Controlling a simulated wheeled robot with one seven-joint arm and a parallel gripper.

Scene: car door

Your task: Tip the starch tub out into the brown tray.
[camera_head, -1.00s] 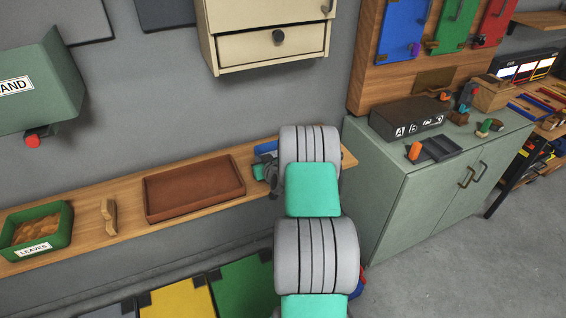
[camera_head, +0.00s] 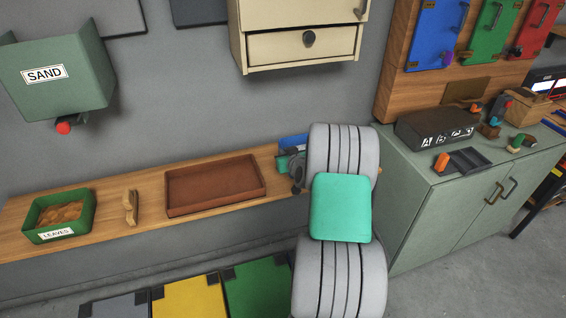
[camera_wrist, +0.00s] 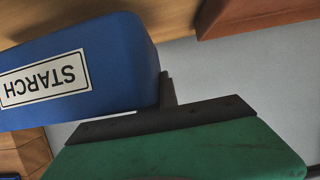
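The blue starch tub (camera_head: 293,142) is partly hidden at the right part of the wall shelf, right of the brown tray (camera_head: 215,206). In the wrist view the tub (camera_wrist: 120,50) fills the upper left, its STARCH label upside down in the picture. My gripper (camera_head: 297,168) is at the tub. In the wrist view a dark finger (camera_wrist: 167,90) stands close against the tub's side; the other finger is hidden, so I cannot tell whether the grip is closed. The tray's corner (camera_wrist: 245,16) shows at the upper right there. The tray looks empty.
On the wooden shelf (camera_head: 105,206), a green LEAVES tub (camera_head: 60,225) with brown contents and a wooden piece (camera_head: 130,207) stand left of the tray. A green SAND bin (camera_head: 60,80) and a cream cabinet (camera_head: 300,45) hang above. A green cupboard (camera_head: 440,220) stands right.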

